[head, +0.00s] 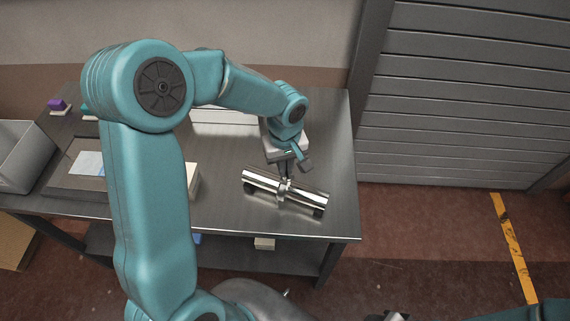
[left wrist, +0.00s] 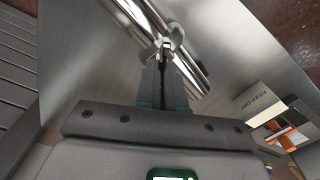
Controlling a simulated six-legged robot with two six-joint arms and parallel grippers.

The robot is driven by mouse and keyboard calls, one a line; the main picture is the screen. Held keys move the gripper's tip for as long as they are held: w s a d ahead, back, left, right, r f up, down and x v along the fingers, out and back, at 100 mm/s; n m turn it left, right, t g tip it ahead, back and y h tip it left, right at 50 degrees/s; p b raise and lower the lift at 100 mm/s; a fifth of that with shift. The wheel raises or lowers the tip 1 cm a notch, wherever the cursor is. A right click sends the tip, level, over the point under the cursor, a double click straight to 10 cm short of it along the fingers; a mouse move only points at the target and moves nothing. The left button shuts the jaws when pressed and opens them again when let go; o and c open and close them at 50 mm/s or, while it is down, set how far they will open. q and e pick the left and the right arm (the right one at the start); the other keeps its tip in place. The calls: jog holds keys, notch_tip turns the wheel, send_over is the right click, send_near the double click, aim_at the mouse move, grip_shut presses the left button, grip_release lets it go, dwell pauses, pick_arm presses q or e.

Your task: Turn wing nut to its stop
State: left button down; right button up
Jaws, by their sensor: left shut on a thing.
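A shiny metal pipe (head: 258,183) lies on the steel table, with a clamp (head: 283,196) around its middle. The pipe also shows in the left wrist view (left wrist: 188,70), running diagonally past the fingertips. My left gripper (head: 286,178) reaches down to the clamp from above. In the left wrist view its fingers (left wrist: 163,50) are closed together on the small wing nut (left wrist: 163,41) at the clamp. The fingertips hide much of the nut, so its turn angle is unclear. Only a dark edge near the bottom of the head view may belong to my right gripper.
The steel table (head: 226,212) is clear around the pipe, whose right end is near the table's right edge. A grey bin (head: 22,155) and a tray with a pale sheet (head: 87,163) are at the left. A slatted shutter (head: 470,95) stands behind at the right.

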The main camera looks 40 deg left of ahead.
dwell(0.5)
pick_arm(q)
jog(key=c, duration=1.2)
grip_release()
jog(key=shift+c, duration=0.2)
notch_tip(320, 180, up, 16)
jog(key=shift+r, duration=0.25)
